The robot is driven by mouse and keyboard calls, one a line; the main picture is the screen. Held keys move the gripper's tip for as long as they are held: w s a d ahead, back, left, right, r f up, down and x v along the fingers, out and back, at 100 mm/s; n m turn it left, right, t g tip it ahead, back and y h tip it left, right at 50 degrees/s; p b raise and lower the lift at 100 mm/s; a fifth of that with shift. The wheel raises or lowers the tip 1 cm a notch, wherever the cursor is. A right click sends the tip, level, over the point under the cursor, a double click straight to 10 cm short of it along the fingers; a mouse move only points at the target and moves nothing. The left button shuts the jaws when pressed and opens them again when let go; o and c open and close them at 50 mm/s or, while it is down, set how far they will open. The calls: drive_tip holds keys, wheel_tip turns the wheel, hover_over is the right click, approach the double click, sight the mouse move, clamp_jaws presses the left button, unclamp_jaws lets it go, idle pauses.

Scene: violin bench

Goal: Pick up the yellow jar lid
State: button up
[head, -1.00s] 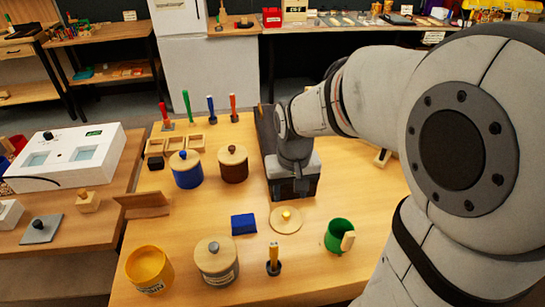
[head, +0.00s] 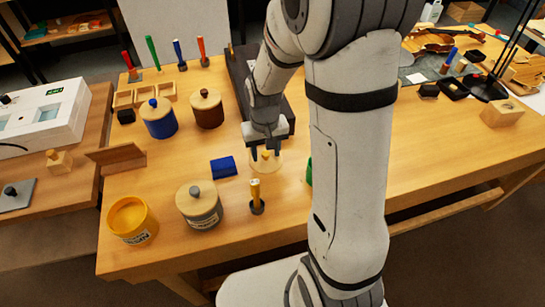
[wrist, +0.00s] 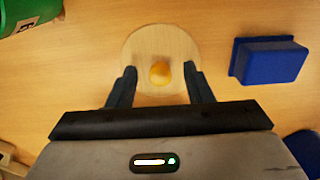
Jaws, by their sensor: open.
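The yellow jar lid (head: 265,162) is a flat round wooden disc with a yellow knob, lying on the bench. It also shows in the wrist view (wrist: 150,45), with the knob near the disc's middle. My gripper (head: 266,153) is over the lid. In the wrist view its two open fingers (wrist: 160,75) stand on either side of the yellow knob, with a gap to it on each side. The fingers hold nothing. The open yellow jar (head: 131,222) stands at the bench's front left. I cannot tell the fingers' exact height above the disc.
A blue block (head: 223,167) lies left of the lid. A lidded grey jar (head: 199,204), blue jar (head: 158,118) and brown jar (head: 206,108) stand to the left.

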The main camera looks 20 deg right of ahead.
drive_tip(key=shift+c, duration=0.6)
clamp_jaws()
